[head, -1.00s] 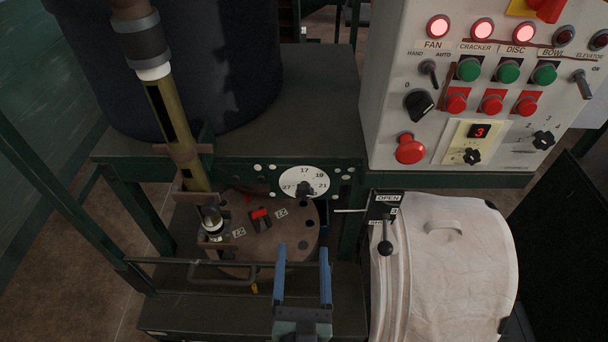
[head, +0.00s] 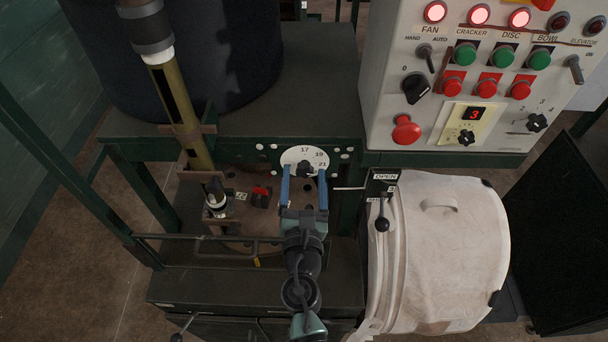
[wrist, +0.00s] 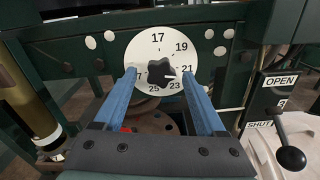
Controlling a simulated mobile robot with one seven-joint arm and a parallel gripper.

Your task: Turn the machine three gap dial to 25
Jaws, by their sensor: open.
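The gap dial (head: 294,156) is a white disc with black numbers on the dark green frame; it also shows in the wrist view (wrist: 145,47), with 17 at the top and 19, 21, 23 and 25 running clockwise. A black lobed knob (wrist: 161,74) sits at its middle; I cannot tell surely which number it points at. My gripper (head: 304,172) is open, its blue fingers reaching up to the dial. In the wrist view my gripper (wrist: 159,74) has one finger on each side of the knob, with a gap on both sides.
An OPEN/SHUT lever (head: 382,224) and a pale rounded cover (head: 440,260) are right of my gripper. A brass-coloured tube (head: 178,95) and a rail (head: 200,237) are at the left.

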